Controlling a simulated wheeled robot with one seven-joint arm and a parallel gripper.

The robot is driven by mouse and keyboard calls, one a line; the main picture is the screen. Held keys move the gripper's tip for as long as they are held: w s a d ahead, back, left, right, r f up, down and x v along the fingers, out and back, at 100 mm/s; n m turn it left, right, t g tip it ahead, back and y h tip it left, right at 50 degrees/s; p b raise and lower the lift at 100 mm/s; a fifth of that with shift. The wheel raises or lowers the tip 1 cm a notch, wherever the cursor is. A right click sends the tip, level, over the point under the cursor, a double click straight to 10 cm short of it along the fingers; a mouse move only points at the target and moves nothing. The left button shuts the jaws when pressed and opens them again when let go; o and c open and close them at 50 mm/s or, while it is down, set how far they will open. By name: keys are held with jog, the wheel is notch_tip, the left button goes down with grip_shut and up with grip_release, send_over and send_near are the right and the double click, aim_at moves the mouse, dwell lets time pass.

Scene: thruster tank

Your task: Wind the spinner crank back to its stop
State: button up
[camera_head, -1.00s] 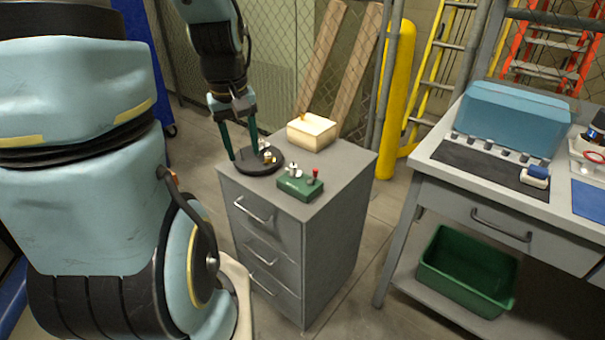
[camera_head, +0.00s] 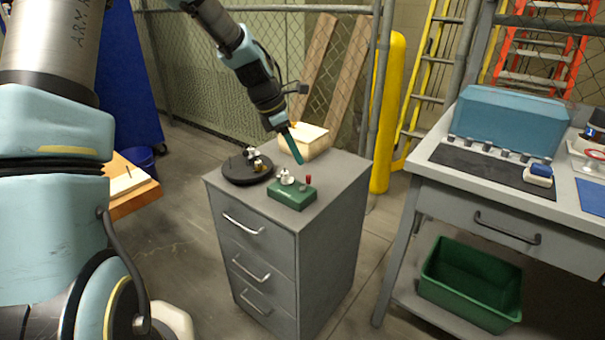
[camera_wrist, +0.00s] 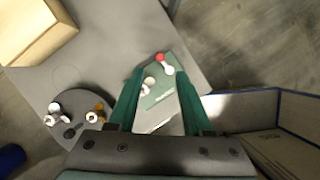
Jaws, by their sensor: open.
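The spinner crank, a pale arm with a red knob (camera_head: 308,179), is on a green box (camera_head: 290,196) on the grey cabinet top. The red knob also shows in the wrist view (camera_wrist: 160,57), at the far end of the green box. A silver fitting (camera_head: 286,177) sits beside it on the box. My gripper (camera_head: 294,158) is open and empty above the cabinet, pointing down behind the green box. In the wrist view its two teal fingers (camera_wrist: 159,72) appear on either side of the box, apart from the crank. Contact is not visible.
A round black disc (camera_head: 238,172) with small silver and brass parts lies left of the green box. A pale wooden block (camera_head: 304,148) stands behind. A workbench (camera_head: 425,176) with a blue case is at right. The floor between cabinet and bench is clear.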

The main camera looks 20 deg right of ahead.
aim_at(308, 176)
jog(key=x, duration=0.8)
jog(key=shift+p, duration=0.4)
grip_shut()
